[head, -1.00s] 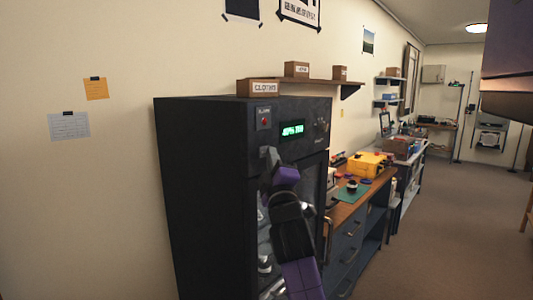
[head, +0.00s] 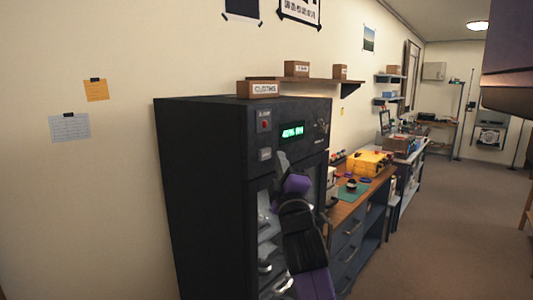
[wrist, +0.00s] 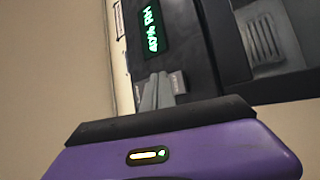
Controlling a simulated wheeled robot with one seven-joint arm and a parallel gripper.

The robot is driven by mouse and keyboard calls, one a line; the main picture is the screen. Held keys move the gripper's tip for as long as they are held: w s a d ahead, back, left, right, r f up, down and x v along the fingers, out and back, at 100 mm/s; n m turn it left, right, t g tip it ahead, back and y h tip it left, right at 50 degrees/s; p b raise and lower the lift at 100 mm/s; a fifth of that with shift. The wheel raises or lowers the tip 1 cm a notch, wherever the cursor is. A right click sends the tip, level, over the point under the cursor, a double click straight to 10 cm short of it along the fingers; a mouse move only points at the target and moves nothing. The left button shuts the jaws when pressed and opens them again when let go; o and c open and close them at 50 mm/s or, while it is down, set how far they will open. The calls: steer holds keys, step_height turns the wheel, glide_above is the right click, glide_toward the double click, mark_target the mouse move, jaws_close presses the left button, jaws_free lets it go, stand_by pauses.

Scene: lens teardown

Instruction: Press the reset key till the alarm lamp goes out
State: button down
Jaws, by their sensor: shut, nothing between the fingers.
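The alarm lamp (head: 265,125) is a small red square on the upper front of the dark cabinet, under a label; it looks red, but I cannot tell for sure whether it is lit. Below it is a pale plate (head: 265,155), which looks like the reset key. My gripper (wrist: 158,80) is shut and empty. In the wrist view its grey fingers point at the cabinet front and partly cover a pale plate (wrist: 178,82). In the head view my purple hand is below and right of the plate. I cannot tell whether the fingertips touch the key.
The dark cabinet (head: 205,190) has a green display (head: 292,132) right of the lamp and a glazed front with pale items behind it. A wooden shelf (head: 325,84) with boxes is above. A workbench (head: 345,208) with a yellow case (head: 368,163) stands right. The floor at right is clear.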

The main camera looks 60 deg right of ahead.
steer(key=shift+s+a+p, duration=0.2)
steer(key=shift+s+p, duration=0.3)
steer(key=shift+s, duration=0.45)
steer(key=shift+s+a+p, duration=0.2)
steer(key=shift+s+p, duration=0.25)
steer(key=shift+s, duration=0.45)
steer(key=s+a+f+m+t+y, duration=0.25)
steer(key=a+f+y, duration=0.25)
steer(key=a+f, duration=0.6)
steer(key=s+a+f+m+t+y, duration=0.1)
steer(key=a+f+m+t+y, duration=0.45)
steer(key=a, duration=0.95)
steer(key=s+a+f+n+g+y, duration=0.4)
steer(key=s+a+f+g+y, duration=0.3)
steer(key=s+a+f, duration=0.6)
steer(key=s+a+y, duration=0.1)
steer(key=s+a, duration=0.1)
steer(key=s, duration=0.2)
steer(key=shift+s+a+f, duration=0.15)
steer(key=shift+f, duration=0.1)
